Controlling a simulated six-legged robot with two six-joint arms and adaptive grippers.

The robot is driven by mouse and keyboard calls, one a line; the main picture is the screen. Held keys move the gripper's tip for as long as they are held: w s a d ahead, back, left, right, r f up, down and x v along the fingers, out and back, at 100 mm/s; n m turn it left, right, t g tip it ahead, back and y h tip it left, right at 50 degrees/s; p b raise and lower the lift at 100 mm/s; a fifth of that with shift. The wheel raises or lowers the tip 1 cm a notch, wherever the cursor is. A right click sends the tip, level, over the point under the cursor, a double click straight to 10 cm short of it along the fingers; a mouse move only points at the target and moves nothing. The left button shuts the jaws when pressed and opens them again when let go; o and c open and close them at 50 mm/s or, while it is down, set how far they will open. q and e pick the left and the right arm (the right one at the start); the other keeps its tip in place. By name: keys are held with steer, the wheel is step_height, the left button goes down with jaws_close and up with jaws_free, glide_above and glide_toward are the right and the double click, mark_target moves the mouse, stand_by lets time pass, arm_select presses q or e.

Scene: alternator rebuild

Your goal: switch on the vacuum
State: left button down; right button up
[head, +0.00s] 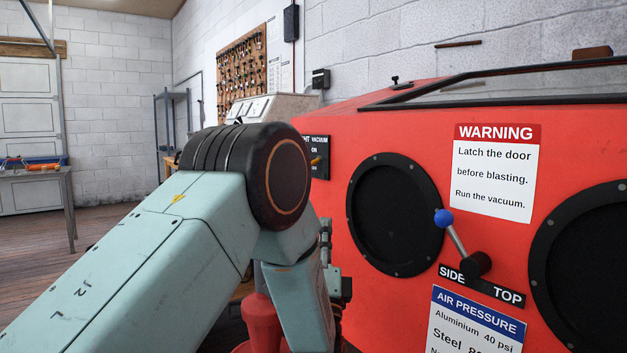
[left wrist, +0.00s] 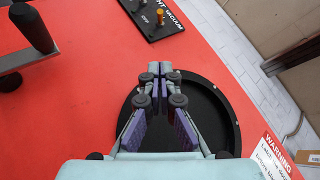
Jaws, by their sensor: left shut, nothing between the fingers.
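The black switch panel (head: 315,158) marked for light and vacuum is on the red cabinet, partly hidden by my left arm in the head view. My right gripper is not in view.
The red cabinet (head: 330,205) fills the right side. It carries two black ports (head: 394,213), a blue-knobbed lever (head: 457,233) and a warning sign (head: 495,172). A black handle (left wrist: 31,27) stands out left of the panel in the left wrist view.

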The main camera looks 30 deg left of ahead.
arm_select(q)
glide_toward(318, 162)
steer(key=w+d, duration=0.1)
steer(key=w, duration=0.1)
steer(key=a+r, duration=0.1)
steer(key=a+r+b, duration=0.1)
steer(key=shift+w+a+r, duration=0.25)
steer(key=shift+w+r, duration=0.15)
steer(key=shift+a+r, duration=0.35)
steer(key=shift+a, duration=0.05)
steer(key=shift+w+a, duration=0.1)
steer(key=shift+a, duration=0.05)
